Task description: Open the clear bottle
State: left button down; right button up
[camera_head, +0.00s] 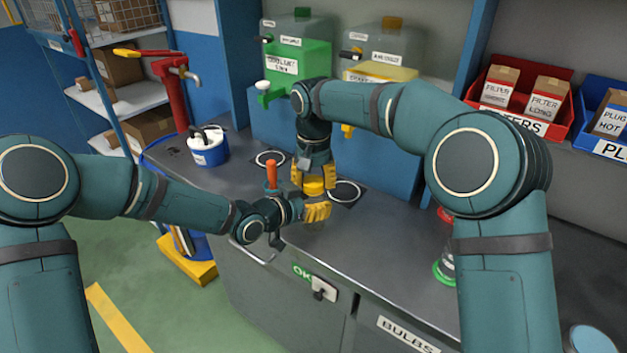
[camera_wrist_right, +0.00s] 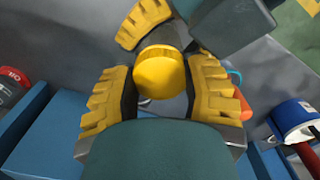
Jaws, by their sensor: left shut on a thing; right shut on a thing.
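A round yellow cap (camera_head: 313,186) sits between the fingers of my right gripper (camera_head: 312,178), which reaches down from above and is shut on it. The cap also shows in the right wrist view (camera_wrist_right: 159,73), with one yellow finger on each side. My left gripper (camera_head: 316,211) comes in from the left just below the cap and is shut on the bottle under it. One of its yellow fingers shows at the top of the right wrist view (camera_wrist_right: 145,22). The bottle's clear body is almost wholly hidden by the fingers.
The grey workbench (camera_head: 375,255) holds a blue and white tub (camera_head: 208,148) and an orange-handled tool (camera_head: 272,174) near my left gripper. Dispensers (camera_head: 300,55) stand behind on a blue stand (camera_head: 385,160). A red-and-green-ended container (camera_head: 445,268) is partly hidden by my right arm.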

jog(key=o, duration=1.2)
jog(key=shift+o, duration=0.2)
jog(key=shift+o, duration=0.3)
jog(key=shift+r, duration=2.3)
jog(key=shift+r+m, duration=1.1)
jog(key=shift+r, duration=0.45)
jog(key=shift+f, duration=3.85)
